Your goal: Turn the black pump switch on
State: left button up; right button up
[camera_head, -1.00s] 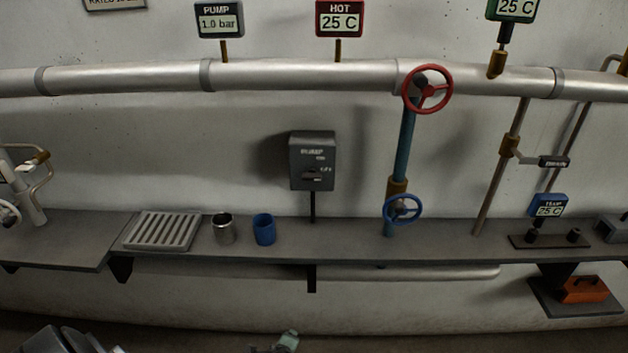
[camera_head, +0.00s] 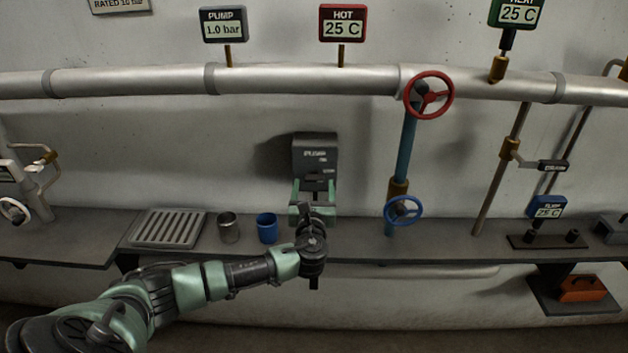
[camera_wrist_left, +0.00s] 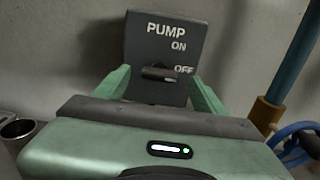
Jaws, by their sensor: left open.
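The dark grey pump switch box (camera_head: 314,150) is on the wall above the shelf, lettered PUMP. In the left wrist view the box (camera_wrist_left: 140,45) shows ON above OFF at its right side, and a short black switch lever (camera_wrist_left: 160,73) sits level with OFF. My left gripper (camera_head: 314,186) is in front of the lower part of the box, open. In the left wrist view its two green fingers (camera_wrist_left: 160,88) stand apart, one on each side of the lever. I cannot tell whether they touch the box. My right gripper is not in view.
A steel cup (camera_head: 228,228) and a blue cup (camera_head: 267,228) stand on the shelf left of my gripper, beside a slatted rack (camera_head: 168,228). A blue valve wheel (camera_head: 404,210) and a red valve wheel (camera_head: 430,95) are to the right. The pump display (camera_head: 223,25) reads 1.0 bar.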

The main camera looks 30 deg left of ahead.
aim_at(314, 178)
pick_arm(q)
jog(key=shift+x, duration=1.3)
jog(key=c, duration=1.4)
jog(key=shift+o, duration=0.2)
